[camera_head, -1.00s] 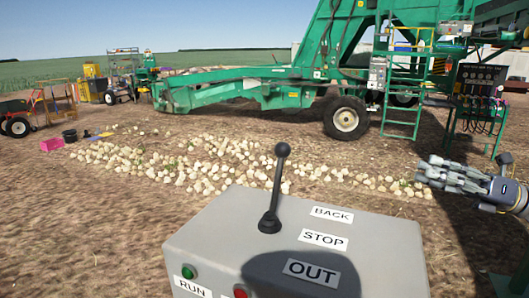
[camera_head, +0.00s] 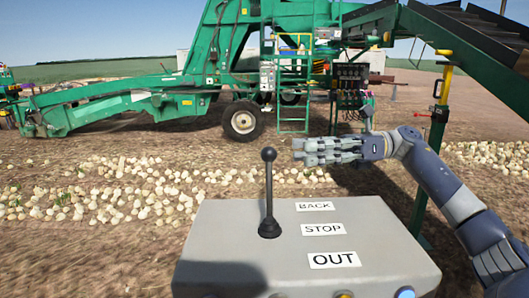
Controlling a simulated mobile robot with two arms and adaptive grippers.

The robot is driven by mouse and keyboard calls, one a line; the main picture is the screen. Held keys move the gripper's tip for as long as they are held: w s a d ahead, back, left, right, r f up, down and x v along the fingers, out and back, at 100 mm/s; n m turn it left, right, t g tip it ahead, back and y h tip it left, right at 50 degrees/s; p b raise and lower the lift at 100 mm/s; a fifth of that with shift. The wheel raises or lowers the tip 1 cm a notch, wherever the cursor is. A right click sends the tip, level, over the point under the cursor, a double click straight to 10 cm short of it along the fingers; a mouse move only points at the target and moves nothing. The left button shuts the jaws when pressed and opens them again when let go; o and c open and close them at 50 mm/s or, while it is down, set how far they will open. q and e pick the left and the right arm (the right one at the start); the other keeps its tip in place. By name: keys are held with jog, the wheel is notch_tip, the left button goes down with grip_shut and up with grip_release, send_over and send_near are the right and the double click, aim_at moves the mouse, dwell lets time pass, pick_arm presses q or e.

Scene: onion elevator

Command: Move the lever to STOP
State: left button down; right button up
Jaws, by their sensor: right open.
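The grey control box (camera_head: 215,245) stands at the bottom middle of the head view. Its black lever (camera_head: 269,195) with a round knob rises nearly upright from the top, left of the labels. The labels read BACK (camera_head: 314,206), STOP (camera_head: 323,229) and OUT (camera_head: 334,260), from far to near. The lever's base lies level with STOP. My right gripper (camera_head: 298,152) comes in from the right, fingers pointing left, open and empty. Its tips show just right of the knob, with a small gap in the picture. My left gripper is not in view.
Coloured buttons (camera_head: 406,293) line the box's near edge, partly cut off. Loose onions (camera_head: 120,190) lie on the ground behind the box. The green elevator machine (camera_head: 130,105) stands further back. A green post with a yellow top (camera_head: 440,100) stands behind my right arm.

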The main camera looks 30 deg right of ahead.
aim_at(270, 154)
jog(key=p+x, duration=0.2)
jog(key=x, duration=0.6)
jog(key=shift+a+r+p, duration=0.1)
jog(key=shift+p, duration=0.2)
jog(key=shift+a, duration=0.2)
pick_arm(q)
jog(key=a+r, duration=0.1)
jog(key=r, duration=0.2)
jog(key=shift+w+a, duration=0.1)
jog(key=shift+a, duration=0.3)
pick_arm(e)
jog(key=shift+w+a, duration=0.1)
jog(key=shift+w, duration=0.05)
